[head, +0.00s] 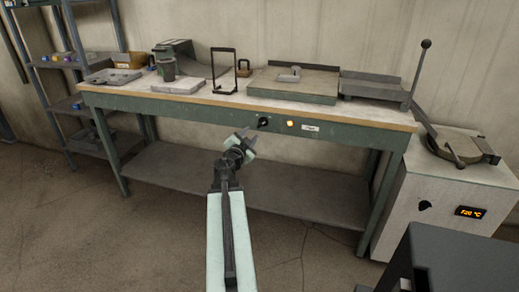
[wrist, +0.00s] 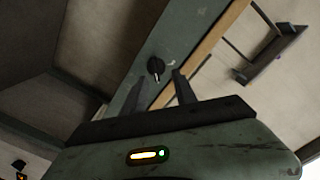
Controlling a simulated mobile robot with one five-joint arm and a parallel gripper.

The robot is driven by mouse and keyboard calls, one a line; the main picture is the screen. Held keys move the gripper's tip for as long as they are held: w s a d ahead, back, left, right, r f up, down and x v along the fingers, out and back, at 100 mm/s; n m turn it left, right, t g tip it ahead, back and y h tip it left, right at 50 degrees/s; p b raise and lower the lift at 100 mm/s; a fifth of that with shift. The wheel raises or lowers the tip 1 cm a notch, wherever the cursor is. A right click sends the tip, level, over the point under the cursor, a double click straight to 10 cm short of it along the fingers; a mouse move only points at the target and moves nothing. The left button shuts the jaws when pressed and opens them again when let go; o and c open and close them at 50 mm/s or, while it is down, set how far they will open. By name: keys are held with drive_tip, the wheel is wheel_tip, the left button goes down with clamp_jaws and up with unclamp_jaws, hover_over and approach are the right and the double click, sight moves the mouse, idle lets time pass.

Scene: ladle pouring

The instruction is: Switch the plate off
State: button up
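The plate (head: 264,92) is a flat grey-green slab on the workbench, with a small grey block (head: 289,74) on it. A black knob (head: 263,122) sits on the bench's front rail, left of a glowing amber lamp (head: 290,123) and a white label (head: 310,127). My gripper (head: 247,134) is just left of and below the knob. In the wrist view, the knob (wrist: 155,66) shows with a pale mark, just beyond the gap between my fingertips (wrist: 159,79). The fingers are apart, with nothing between them; the knob appears untouched.
On the bench stand a dark cup (head: 166,70), a black frame (head: 224,72) and a padlock-like item (head: 243,67). A white furnace cabinet (head: 440,205) with an orange display is at right. A shelf rack (head: 75,75) stands at left. The floor before the bench is open.

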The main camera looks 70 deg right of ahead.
sight(261, 125)
drive_tip(key=d, duration=0.3)
drive_tip(key=s+d, duration=0.1)
drive_tip(key=d, duration=0.5)
drive_tip(key=shift+s+f, duration=0.15)
drive_tip(key=shift+a, duration=0.1)
clamp_jaws()
drive_tip(key=shift+a, duration=0.1)
